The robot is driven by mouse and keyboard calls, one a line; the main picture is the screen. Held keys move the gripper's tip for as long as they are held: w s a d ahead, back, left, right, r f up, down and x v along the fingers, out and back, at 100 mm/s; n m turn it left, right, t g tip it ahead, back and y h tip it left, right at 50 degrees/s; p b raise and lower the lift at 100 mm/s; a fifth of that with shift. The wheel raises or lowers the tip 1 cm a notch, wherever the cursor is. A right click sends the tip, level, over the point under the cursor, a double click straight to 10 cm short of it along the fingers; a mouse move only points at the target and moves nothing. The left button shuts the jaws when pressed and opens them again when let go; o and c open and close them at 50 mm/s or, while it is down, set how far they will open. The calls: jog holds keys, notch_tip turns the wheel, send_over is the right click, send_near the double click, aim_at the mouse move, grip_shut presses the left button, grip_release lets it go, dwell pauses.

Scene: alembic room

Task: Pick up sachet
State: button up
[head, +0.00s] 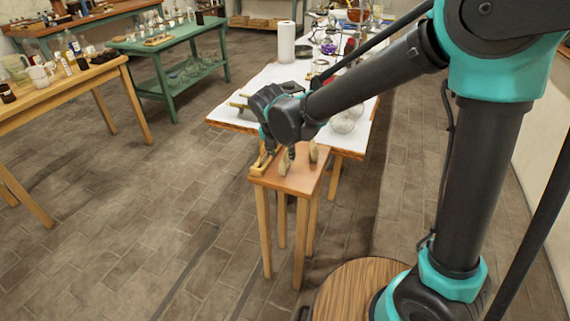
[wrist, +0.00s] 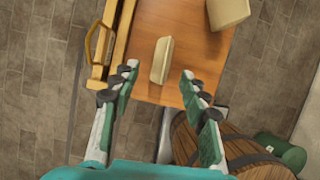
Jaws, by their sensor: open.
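A small beige, upright pouch-like piece, seemingly the sachet (wrist: 161,60), stands on a small wooden table (wrist: 203,62). A second, larger beige piece (wrist: 227,12) stands farther off at the upper right of the wrist view. My gripper (wrist: 158,77) is open and empty, with the sachet lying between and just beyond its fingertips in the picture. The gap in height cannot be told. In the head view my gripper (head: 277,148) is just over the small table (head: 297,184), and partly hides the sachet (head: 285,165); the second piece (head: 313,152) is at the right.
A brass-and-wood frame with a handle (wrist: 97,45) lies along the small table's left edge, close to my left finger. Behind stands a white-topped table (head: 355,128) with glassware and a paper roll (head: 286,42).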

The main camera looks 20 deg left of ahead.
aim_at(284, 157)
jog(key=shift+w+x, duration=0.2)
jog(key=shift+x, duration=2.8)
jog(key=shift+d+r, duration=0.1)
grip_shut()
jog(key=shift+r, duration=0.2)
